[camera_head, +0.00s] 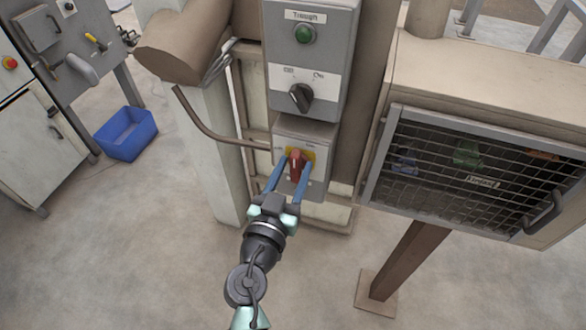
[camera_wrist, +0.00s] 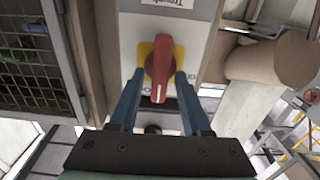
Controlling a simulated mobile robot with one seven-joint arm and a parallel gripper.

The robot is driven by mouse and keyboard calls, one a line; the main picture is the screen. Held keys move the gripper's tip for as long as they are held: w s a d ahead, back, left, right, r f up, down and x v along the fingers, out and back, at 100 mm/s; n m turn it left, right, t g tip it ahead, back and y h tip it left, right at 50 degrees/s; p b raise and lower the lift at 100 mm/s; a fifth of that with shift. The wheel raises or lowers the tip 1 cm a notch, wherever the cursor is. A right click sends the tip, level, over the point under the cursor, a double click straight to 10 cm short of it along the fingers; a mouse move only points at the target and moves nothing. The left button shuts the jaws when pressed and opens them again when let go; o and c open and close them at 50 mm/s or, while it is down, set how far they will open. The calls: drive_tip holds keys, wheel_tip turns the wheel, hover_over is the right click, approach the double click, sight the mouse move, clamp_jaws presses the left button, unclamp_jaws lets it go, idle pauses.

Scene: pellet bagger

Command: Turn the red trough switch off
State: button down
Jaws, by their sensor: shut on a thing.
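The red trough switch (camera_head: 296,161) sits on a yellow plate on the lower grey box of the post, under the "Trough" panel. Its red handle points nearly straight up and down in the head view. It also shows in the wrist view (camera_wrist: 158,70), close up and tilted slightly. My gripper (camera_head: 293,168) reaches it from below, with one blue finger on each side of the handle. The labels beside the switch are partly covered by the fingers and not legible.
Above the switch are a black selector knob (camera_head: 301,97) and a green button (camera_head: 305,34). A mesh-fronted cabinet (camera_head: 470,165) stands close on the right. A bent pipe (camera_head: 205,125) runs in from the left. A blue bin (camera_head: 127,135) lies on the floor at left.

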drive_tip(key=n+b, duration=0.2)
drive_tip(key=n, duration=0.2)
drive_tip(key=shift+a+f, duration=0.15)
drive_tip(key=n, duration=0.4)
drive_tip(key=shift+w+a+n+b, duration=0.1)
drive_tip(key=shift+n+b, duration=0.3)
drive_tip(key=shift+a+f+n+p, duration=0.1)
drive_tip(key=shift+f+n+p, duration=0.1)
drive_tip(key=shift+n, duration=2.05)
drive_tip(key=shift+a+f+n+p, duration=0.1)
drive_tip(key=shift+n+p, duration=0.1)
drive_tip(key=shift+n, duration=2.05)
drive_tip(key=c, duration=0.7)
unclamp_jaws()
